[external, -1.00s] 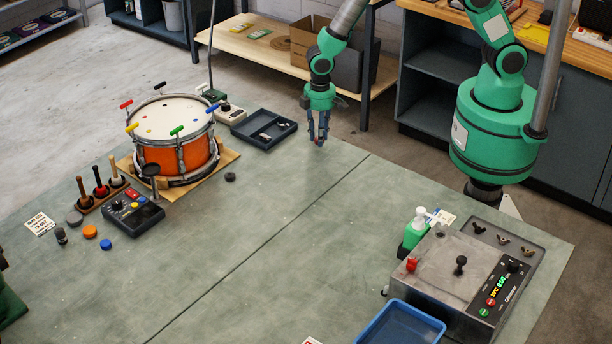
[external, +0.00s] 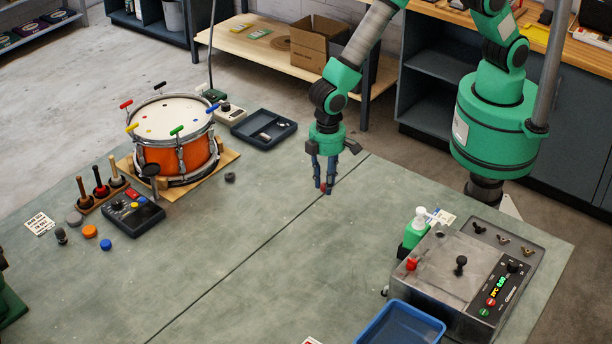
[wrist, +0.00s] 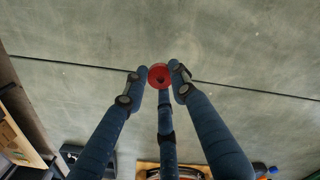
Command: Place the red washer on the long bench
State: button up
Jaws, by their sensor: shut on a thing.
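My gripper (external: 325,188) is over the grey-green bench top (external: 270,240), close to the dark seam line. It is shut on the red washer (wrist: 159,76), which sits between the fingertips in the wrist view, with its dark centre hole showing. In the external view the washer (external: 324,187) is a small red patch, mostly hidden by the fingers. I cannot tell whether the washer touches the bench top or hangs just above it.
An orange drum (external: 175,155) stands on a wooden base at left. A steel machine (external: 440,270), green bottle (external: 415,232) and blue tray (external: 395,322) are at lower right. The middle of the bench is clear.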

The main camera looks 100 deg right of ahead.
jog(key=s+a+r+p, duration=0.15)
jog(key=s+a, duration=0.25)
jog(key=a, duration=1.1)
notch_tip(320, 180, up, 3)
jog(key=n, duration=0.1)
send_over(384, 270)
jog(key=shift+f, duration=3.1)
jog(key=shift+d+f, duration=0.1)
jog(key=shift+f, duration=1.75)
jog(key=shift+f+b, duration=0.2)
jog(key=shift+b, duration=0.1)
